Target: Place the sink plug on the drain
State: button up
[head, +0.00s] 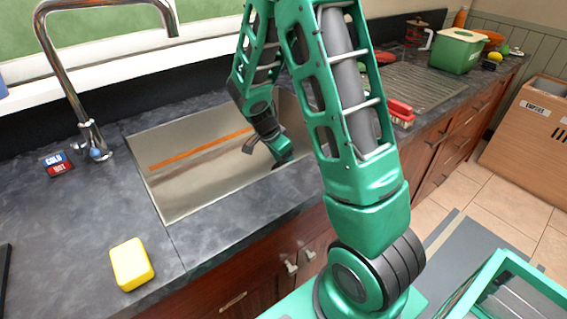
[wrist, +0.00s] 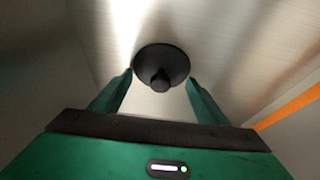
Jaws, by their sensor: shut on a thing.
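The sink plug (wrist: 162,66) is round and black with a short knob facing the wrist camera. It sits between the two green fingertips of my gripper (wrist: 160,78), which is shut on it. In the head view my gripper (head: 281,155) reaches down into the right part of the metal sink (head: 190,190). There I cannot make out the plug clearly. The drain is not visible in either view; the plug, gripper or arm may cover it. I cannot tell whether the plug touches the sink floor.
A chrome faucet (head: 72,75) rises at the sink's back left. A yellow sponge (head: 131,264) lies on the front left counter (head: 65,225). A red brush (head: 399,110) and a drying rack area (head: 425,85) lie to the right. An orange stripe (head: 200,148) runs along the sink.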

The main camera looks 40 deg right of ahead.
jog(key=shift+f, duration=0.1)
jog(key=o, duration=1.1)
jog(key=v, duration=1.2)
jog(key=shift+a, duration=0.1)
